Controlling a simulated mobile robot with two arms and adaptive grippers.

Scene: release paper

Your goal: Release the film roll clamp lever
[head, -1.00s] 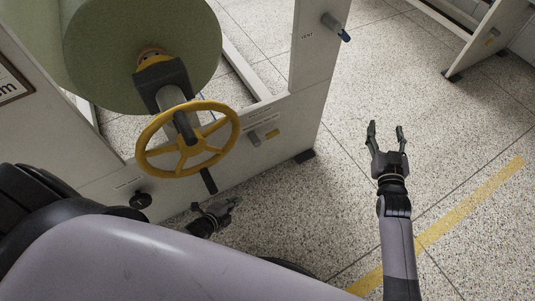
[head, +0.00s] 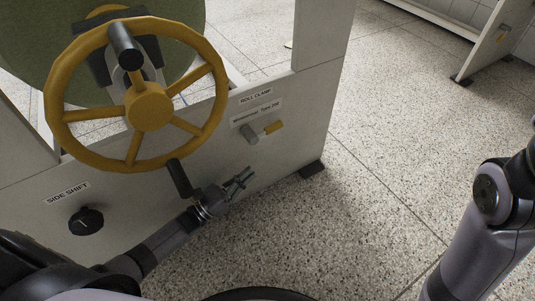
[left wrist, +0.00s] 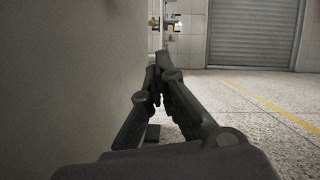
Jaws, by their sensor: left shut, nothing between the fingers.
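The green film roll (head: 30,45) is behind the handwheel. My left gripper (head: 244,178) is shut and empty, below and slightly left of the lever and apart from it. In the left wrist view my left gripper (left wrist: 155,75) points along the panel face, its fingertips together; the lever is not clearly visible there. My right arm shows at the right edge; its gripper is out of view.
The large yellow handwheel (head: 150,112) stands out from the panel (head: 310,120), with a black handle hanging low near my left wrist. A black "SIDE SHIFT" knob (head: 86,221) is at lower left. The speckled floor (head: 385,150) right of the panel is clear.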

